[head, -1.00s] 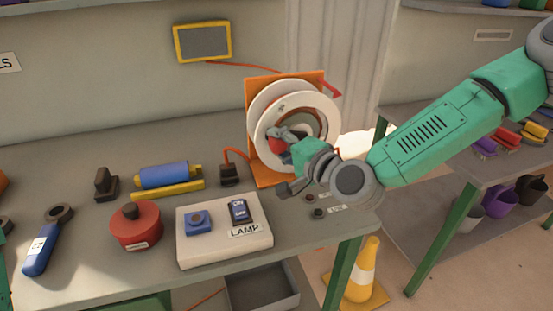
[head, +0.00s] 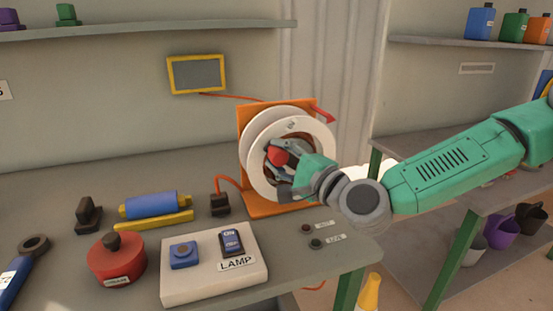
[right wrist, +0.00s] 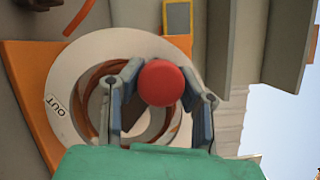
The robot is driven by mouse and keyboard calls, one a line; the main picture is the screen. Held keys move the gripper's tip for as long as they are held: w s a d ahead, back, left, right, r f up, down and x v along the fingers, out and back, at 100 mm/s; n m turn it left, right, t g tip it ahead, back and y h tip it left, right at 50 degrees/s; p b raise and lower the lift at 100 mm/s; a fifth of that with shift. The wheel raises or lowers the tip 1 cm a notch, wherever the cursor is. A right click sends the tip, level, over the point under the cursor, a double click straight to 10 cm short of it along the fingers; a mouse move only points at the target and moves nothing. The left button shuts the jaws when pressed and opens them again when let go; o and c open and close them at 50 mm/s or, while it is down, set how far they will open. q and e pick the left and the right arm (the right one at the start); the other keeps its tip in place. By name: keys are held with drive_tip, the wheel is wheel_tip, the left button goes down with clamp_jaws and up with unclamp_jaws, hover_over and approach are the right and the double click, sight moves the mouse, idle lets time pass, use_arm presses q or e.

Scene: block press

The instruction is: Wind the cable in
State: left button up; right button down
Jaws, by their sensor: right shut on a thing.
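The cable reel has a white drum (head: 318,138) on an orange stand (head: 247,118) at the back of the bench. Orange cable (right wrist: 92,92) shows inside the drum in the right wrist view, next to an "OUT" label. The cable's black plug (head: 220,204) rests on the bench left of the reel. My right gripper (head: 279,168) is at the drum's front, shut on the red crank knob (head: 277,156). The knob (right wrist: 161,83) sits between its fingers (right wrist: 160,105) in the right wrist view. My left gripper is out of view.
A white lamp switch box (head: 215,285), a red round container (head: 117,262) and a blue cylinder on a yellow base (head: 155,205) stand on the bench. A yellow-framed panel (head: 197,74) is on the wall.

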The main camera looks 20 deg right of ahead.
drive_tip(key=shift+f, duration=0.1)
drive_tip(key=c, duration=1.1)
unclamp_jaws()
drive_tip(key=shift+s, duration=0.1)
drive_tip(key=shift+d, duration=0.15)
drive_tip(key=v, duration=0.7)
drive_tip(key=shift+s+d, duration=0.15)
drive_tip(key=shift+s, duration=0.1)
